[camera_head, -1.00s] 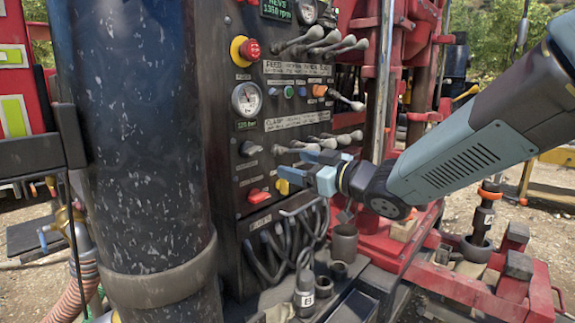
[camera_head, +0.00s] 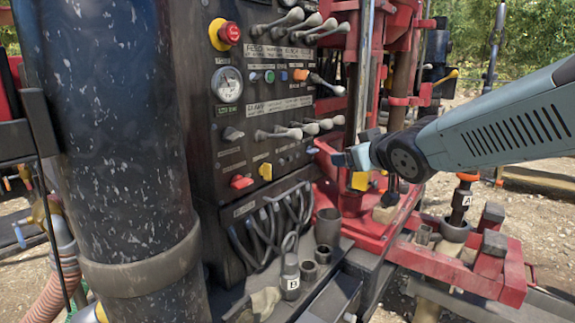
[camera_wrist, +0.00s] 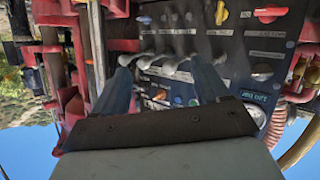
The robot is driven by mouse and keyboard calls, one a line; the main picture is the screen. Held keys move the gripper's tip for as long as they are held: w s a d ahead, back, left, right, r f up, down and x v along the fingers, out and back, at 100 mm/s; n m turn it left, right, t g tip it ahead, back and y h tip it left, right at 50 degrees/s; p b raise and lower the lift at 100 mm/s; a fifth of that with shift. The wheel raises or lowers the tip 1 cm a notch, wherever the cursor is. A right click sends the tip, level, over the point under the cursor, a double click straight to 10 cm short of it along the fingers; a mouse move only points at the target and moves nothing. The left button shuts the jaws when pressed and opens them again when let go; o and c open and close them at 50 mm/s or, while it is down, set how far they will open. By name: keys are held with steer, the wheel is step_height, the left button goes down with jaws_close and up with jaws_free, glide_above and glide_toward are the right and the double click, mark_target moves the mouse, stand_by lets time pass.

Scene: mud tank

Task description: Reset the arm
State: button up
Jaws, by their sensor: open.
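My arm reaches in from the right in the head view. My gripper (camera_head: 345,160) is in front of the red rig, to the right of the black control panel (camera_head: 205,135), and appears small and partly turned away. In the wrist view my gripper (camera_wrist: 160,70) shows two blue-grey fingers spread apart, with nothing held between them. The panel's levers (camera_wrist: 170,65) show beyond and between the fingers. I cannot tell the exact gap between fingertips and levers, but in the head view the gripper stands clear of the panel.
A red emergency button (camera_head: 229,33), a gauge (camera_head: 227,84) and lever rows (camera_head: 300,130) are on the panel. A dark column (camera_head: 110,130) stands at left. Below are a tool marked B (camera_head: 290,275) and a red frame (camera_head: 470,270) holding a tool marked A (camera_head: 461,200).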

steer(key=s+d+f+m+g+h, duration=0.2)
steer(key=s+d+m+g, duration=0.1)
steer(key=s, duration=0.6)
steer(key=s+d+f+m+g+h, duration=0.2)
steer(key=s+d+g, duration=0.3)
steer(key=s, duration=0.5)
steer(key=shift+s+d+f+m, duration=0.3)
steer(key=shift+f+m, duration=0.1)
steer(key=shift+f, duration=0.3)
stand_by(1.1)
